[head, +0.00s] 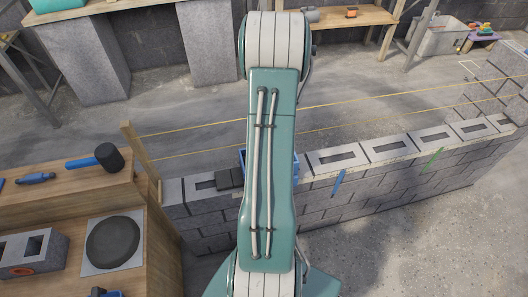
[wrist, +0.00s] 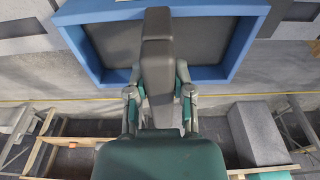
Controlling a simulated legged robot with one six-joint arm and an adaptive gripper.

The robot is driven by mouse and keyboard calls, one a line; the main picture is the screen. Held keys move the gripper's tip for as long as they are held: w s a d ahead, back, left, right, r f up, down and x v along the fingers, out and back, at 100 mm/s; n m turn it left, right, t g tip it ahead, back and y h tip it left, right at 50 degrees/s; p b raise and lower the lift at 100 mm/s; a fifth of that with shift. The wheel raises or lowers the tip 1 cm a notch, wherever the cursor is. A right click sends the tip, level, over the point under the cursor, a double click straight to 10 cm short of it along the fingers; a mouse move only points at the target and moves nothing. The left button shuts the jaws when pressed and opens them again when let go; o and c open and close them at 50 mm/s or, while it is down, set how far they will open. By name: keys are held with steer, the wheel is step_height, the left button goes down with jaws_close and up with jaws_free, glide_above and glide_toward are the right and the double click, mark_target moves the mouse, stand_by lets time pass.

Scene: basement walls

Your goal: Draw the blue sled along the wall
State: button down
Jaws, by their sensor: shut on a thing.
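The blue sled (head: 243,158) sits on top of the grey block wall (head: 400,172), mostly hidden behind my arm in the head view. In the wrist view the sled (wrist: 235,74) is an open blue frame with a dark grey inside. A dark grey bar (wrist: 157,45), apparently its handle, stands out over the frame towards me. My gripper (wrist: 158,92) has its fingers on both sides of this bar and is shut on it. The gripper is hidden in the head view. A blue strip (head: 338,183) and a green strip (head: 433,160) mark the wall's near face.
Hollow block tops run along the wall to the right, with yellow lines strung beyond. A wooden post (head: 140,160) stands at the wall's left end. The floor right of my arm is clear.

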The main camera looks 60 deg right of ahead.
steer(key=shift+s+d+f, duration=0.2)
steer(key=shift+s+d, duration=0.2)
steer(key=shift+s, duration=0.25)
steer(key=shift+s+d, duration=1.35)
steer(key=shift+s, duration=0.15)
steer(key=shift+s+d, duration=1.3)
steer(key=shift+s, duration=0.25)
steer(key=s+d, duration=0.5)
steer(key=shift+s+d+f, duration=0.15)
steer(key=shift+s+d, duration=0.05)
steer(key=shift+s, duration=0.3)
steer(key=shift+s+d, duration=1.35)
steer(key=shift+s, duration=0.05)
steer(key=shift+c, duration=2.1)
jaws_free()
steer(key=shift+f, duration=0.1)
steer(key=shift+d, duration=0.2)
